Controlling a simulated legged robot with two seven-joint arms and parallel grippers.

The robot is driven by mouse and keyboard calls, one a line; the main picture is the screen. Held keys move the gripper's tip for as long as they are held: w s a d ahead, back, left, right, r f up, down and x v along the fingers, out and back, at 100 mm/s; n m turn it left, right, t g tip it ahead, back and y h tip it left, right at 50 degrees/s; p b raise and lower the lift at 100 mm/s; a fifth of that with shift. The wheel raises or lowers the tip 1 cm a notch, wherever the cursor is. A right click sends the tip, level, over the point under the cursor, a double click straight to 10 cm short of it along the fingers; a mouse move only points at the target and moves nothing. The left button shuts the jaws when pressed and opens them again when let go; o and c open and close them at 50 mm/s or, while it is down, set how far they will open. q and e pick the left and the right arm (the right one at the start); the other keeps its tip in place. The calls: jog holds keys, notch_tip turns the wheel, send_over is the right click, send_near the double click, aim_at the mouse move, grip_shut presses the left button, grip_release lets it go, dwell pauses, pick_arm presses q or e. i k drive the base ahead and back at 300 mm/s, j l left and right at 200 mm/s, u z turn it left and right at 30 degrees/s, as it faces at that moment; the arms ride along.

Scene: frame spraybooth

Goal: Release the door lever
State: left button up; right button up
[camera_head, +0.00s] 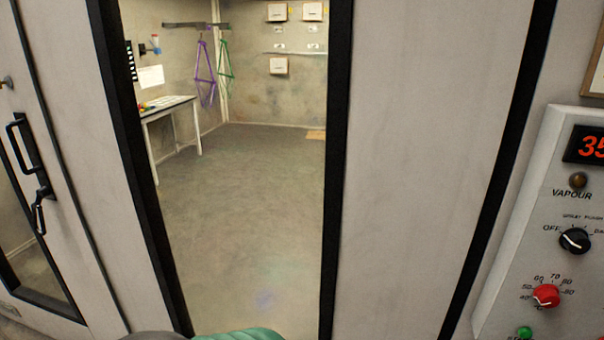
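The black door lever (40,210) is on a pale grey door (75,180) at the left edge, just below a black bar handle (20,145). The lever hangs roughly upright, angled slightly down. Nothing touches it. Neither of my grippers can be made out. Only a grey and a teal rounded shape show at the bottom edge, cut off, and I cannot tell what they are.
A control panel (555,200) with knobs is at the right.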

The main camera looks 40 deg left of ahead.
aim_at(43, 191)
jog(key=u, duration=2.95)
jog(key=i+j, duration=0.15)
jog(key=i, duration=0.3)
jog(key=i+j+z, duration=0.1)
jog(key=i, duration=0.35)
jog(key=i+j, duration=0.2)
jog(key=i, duration=0.2)
jog(key=i+j+z, duration=0.1)
jog(key=i, duration=0.35)
